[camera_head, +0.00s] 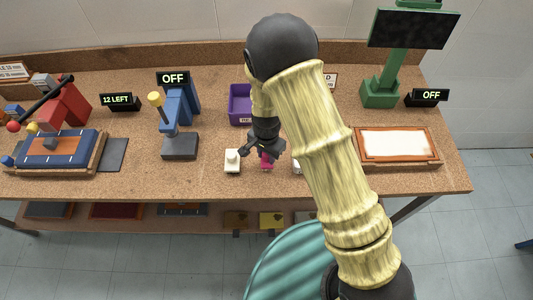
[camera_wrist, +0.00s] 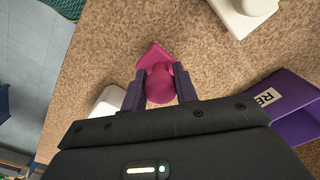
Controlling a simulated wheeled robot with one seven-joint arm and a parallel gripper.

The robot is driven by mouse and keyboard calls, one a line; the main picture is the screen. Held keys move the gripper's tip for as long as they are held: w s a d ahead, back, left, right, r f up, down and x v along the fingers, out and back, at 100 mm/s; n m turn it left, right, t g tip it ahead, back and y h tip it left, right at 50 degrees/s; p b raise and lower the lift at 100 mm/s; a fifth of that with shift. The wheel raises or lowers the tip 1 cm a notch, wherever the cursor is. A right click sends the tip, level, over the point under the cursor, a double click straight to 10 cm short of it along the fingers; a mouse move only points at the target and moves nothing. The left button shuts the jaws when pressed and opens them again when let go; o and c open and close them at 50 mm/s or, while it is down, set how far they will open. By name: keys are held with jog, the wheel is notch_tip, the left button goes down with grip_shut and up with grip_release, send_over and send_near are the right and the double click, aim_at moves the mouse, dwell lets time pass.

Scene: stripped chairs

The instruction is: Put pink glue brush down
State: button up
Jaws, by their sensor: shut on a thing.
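The pink glue brush (camera_wrist: 160,82) is between the two fingers of my gripper (camera_wrist: 152,92) in the wrist view, with its rounded top toward the palm and a flat pink part (camera_wrist: 154,55) beyond it. My gripper is shut on it. In the head view my gripper (camera_head: 264,150) is low over the front middle of the cork-coloured bench, and a bit of the pink brush (camera_head: 266,161) shows beneath it. I cannot tell whether the brush touches the bench top.
A white piece (camera_head: 232,160) stands just left of my gripper, and another white piece (camera_head: 297,167) is partly hidden to the right. A purple bin (camera_head: 240,105) is behind. A blue press (camera_head: 180,125) stands left, a framed white panel (camera_head: 397,143) right. The bench's front edge (camera_head: 200,196) is close.

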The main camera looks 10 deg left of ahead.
jog(key=o, duration=0.9)
notch_tip(320, 180, up, 12)
jog(key=shift+r+b, duration=0.1)
jog(key=shift+b, duration=0.55)
jog(key=s+d+r+n+t, duration=0.1)
jog(key=s+d+r, duration=0.1)
jog(key=d, duration=0.6)
jog(key=s+d+r+n, duration=0.2)
jog(key=d+r, duration=0.1)
jog(key=d, duration=0.6)
jog(key=s+d+r+n+t, duration=0.1)
jog(key=s+d+r, duration=0.2)
jog(key=d, duration=0.5)
jog(key=shift+d+r+n+t, duration=0.3)
jog(key=shift+d, duration=0.05)
